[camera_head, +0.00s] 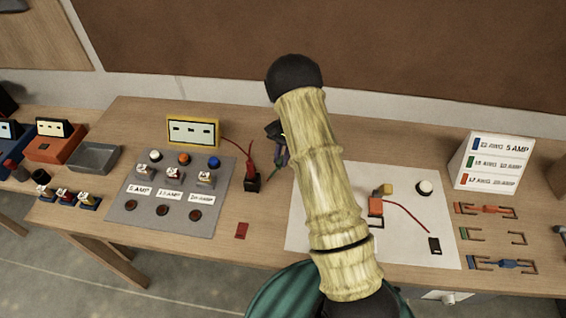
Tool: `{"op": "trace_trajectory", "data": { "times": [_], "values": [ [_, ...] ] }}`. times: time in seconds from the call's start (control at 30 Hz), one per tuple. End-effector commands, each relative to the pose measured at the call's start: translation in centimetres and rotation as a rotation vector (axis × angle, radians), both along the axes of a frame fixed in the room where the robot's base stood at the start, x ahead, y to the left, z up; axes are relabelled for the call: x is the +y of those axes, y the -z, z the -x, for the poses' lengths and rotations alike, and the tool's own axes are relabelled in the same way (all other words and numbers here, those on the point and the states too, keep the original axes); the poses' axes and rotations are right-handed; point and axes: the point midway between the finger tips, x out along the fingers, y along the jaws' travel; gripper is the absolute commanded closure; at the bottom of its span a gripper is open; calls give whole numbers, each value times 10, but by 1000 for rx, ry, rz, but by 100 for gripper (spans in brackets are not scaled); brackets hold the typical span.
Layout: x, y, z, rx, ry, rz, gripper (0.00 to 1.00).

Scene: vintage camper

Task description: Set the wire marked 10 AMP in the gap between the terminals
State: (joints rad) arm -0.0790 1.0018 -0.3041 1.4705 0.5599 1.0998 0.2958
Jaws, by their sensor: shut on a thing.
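My gripper (276,135) shows only in part, as a dark shape left of my arm above the back of the table; the arm hides the rest. It is shut on a small thin greenish piece (283,158), which I take for the wire of the green-marked middle line, 10 AMP, on the white sign (492,162). The green-marked holder (517,238) on the right looks empty. My arm covers the sheet's middle, so the gap between the terminals is hidden.
A red wire (487,209) and a blue wire (503,264) rest in holders at right. A grey panel (120,215) with buttons and labels, a yellow-framed meter (193,131) and a red-and-black probe (251,182) stand left.

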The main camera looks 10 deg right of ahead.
Motion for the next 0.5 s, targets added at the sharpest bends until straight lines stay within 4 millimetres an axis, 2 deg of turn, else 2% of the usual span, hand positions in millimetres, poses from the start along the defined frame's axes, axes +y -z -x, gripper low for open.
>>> {"op": "trace_trajectory", "data": {
  "times": [0.23, 0.5],
  "values": [
    [1, 4, 0, 2, -2, 0, 100],
    [-1, 35, 0, 1, 3, -1, 100]
  ]
}}
